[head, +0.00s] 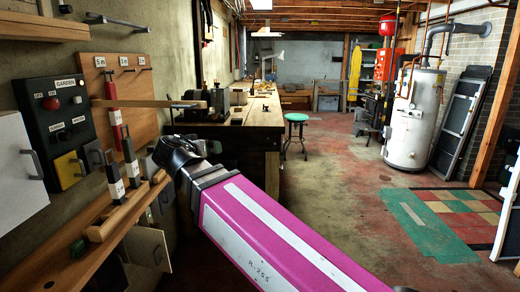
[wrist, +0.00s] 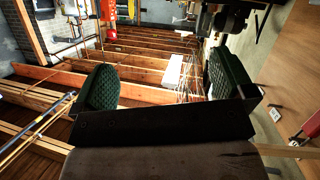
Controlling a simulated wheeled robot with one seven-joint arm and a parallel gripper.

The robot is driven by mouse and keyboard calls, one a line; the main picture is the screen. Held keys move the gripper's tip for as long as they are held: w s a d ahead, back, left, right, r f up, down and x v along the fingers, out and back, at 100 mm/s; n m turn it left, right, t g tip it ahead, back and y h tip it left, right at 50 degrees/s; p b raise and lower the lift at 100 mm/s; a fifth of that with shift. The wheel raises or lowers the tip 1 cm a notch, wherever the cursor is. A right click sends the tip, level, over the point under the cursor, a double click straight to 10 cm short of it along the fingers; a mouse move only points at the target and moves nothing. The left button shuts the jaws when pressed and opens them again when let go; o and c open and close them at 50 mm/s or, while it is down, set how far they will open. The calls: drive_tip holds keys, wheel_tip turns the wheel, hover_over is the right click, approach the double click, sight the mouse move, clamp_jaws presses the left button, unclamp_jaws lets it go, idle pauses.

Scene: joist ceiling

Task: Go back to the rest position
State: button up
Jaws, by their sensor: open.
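My gripper (wrist: 164,82) is open in the wrist view. Its two dark green textured pads stand well apart, with nothing between them. Between the pads I see wooden ceiling joists (wrist: 140,55). In the head view my magenta arm reaches from the bottom right toward the left wall. Its dark end, with my gripper (head: 172,152), is near the wooden ledge and the workbench; the fingers are hard to make out there. I cannot tell the exact gap between it and the ledge.
A black control box (head: 57,130), a tool board (head: 128,95) and a wooden ledge (head: 75,235) line the left wall. A workbench (head: 255,115) stands beyond my gripper. A green stool (head: 297,118) and a white tank (head: 414,120) stand farther back. The floor in the middle is clear.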

drive_tip(key=w+d+f+g, duration=0.4)
drive_tip(key=d+f, duration=0.6)
drive_tip(key=f, duration=0.2)
drive_tip(key=w+d+f+g, duration=0.4)
drive_tip(key=d+f, duration=0.6)
drive_tip(key=f, duration=0.3)
drive_tip(key=s+d+f+g+y, duration=0.2)
drive_tip(key=s+d+f+g, duration=0.1)
drive_tip(key=d+f, duration=0.6)
drive_tip(key=s+d+f+g+y, duration=0.1)
drive_tip(key=s+d+f+g, duration=0.2)
drive_tip(key=d+f, duration=0.6)
drive_tip(key=shift+s+f+y, duration=0.4)
drive_tip(key=shift+s+f, duration=0.35)
drive_tip(key=shift+f, duration=0.2)
drive_tip(key=shift+c, duration=0.3)
